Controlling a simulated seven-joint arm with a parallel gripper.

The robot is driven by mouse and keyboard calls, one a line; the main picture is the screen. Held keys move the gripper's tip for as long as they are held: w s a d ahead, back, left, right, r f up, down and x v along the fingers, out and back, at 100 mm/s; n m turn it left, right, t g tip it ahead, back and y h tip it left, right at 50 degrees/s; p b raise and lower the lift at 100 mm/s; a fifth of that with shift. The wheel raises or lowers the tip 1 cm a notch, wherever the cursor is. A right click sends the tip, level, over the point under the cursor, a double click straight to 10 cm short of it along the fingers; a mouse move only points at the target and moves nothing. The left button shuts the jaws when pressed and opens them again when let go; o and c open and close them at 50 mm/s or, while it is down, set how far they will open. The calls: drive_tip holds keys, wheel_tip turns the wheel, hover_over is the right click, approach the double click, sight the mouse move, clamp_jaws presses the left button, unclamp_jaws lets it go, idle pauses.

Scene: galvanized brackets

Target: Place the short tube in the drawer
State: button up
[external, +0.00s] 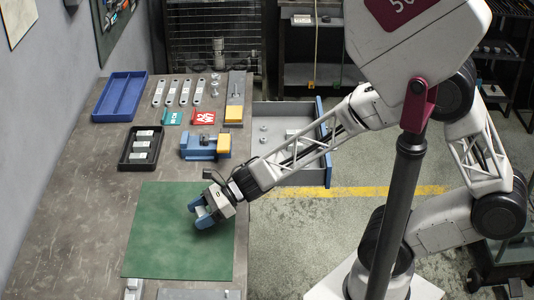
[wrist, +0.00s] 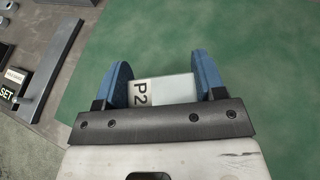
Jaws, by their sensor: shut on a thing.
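My gripper (external: 201,212) is low over the green mat (external: 165,245), its blue fingers closed around a pale grey piece. In the wrist view my gripper (wrist: 162,76) has the short tube (wrist: 172,90) between its two fingers, with a white "P2" label on it. In the external view the held tube is mostly hidden by the fingers. I cannot tell whether it touches the mat. The drawer (external: 328,172) is pulled open at the bench's right side, beyond my gripper, with several small metal parts inside.
A black tray (external: 123,163) with several metal pieces and a blue tray (external: 97,113) stand on the left. A blue-and-yellow vise (external: 196,146) stands between mat and drawer's far side. Flat brackets (external: 184,92) lie at the back. My forearm extends across the drawer's near end.

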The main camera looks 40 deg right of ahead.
hover_over(179, 228)
drive_tip(key=shift+w+f, duration=0.1)
drive_tip(key=shift+f, duration=0.2)
drive_tip(key=shift+f, duration=0.1)
drive_tip(key=shift+f, duration=1.65)
drive_tip(key=shift+f, duration=0.15)
drive_tip(key=o, duration=0.9)
drive_tip(key=shift+o, duration=0.2)
